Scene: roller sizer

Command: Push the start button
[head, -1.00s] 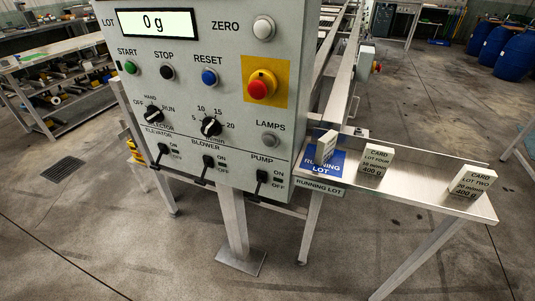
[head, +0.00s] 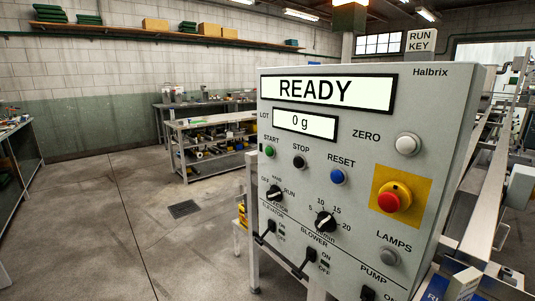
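The green start button (head: 269,151) sits at the left edge of the grey control panel (head: 340,150), under the label START. The black stop button (head: 299,162) and the blue reset button (head: 337,177) are to its right. The upper display (head: 327,93) reads READY and the lot display (head: 305,124) reads 0 g. Neither of my grippers shows in the head view.
A red emergency knob (head: 390,201) on a yellow plate, a white zero button (head: 408,144) and rotary selectors (head: 326,222) share the panel. A shelved bench (head: 213,144) stands behind it. Open floor (head: 125,225) lies to the left.

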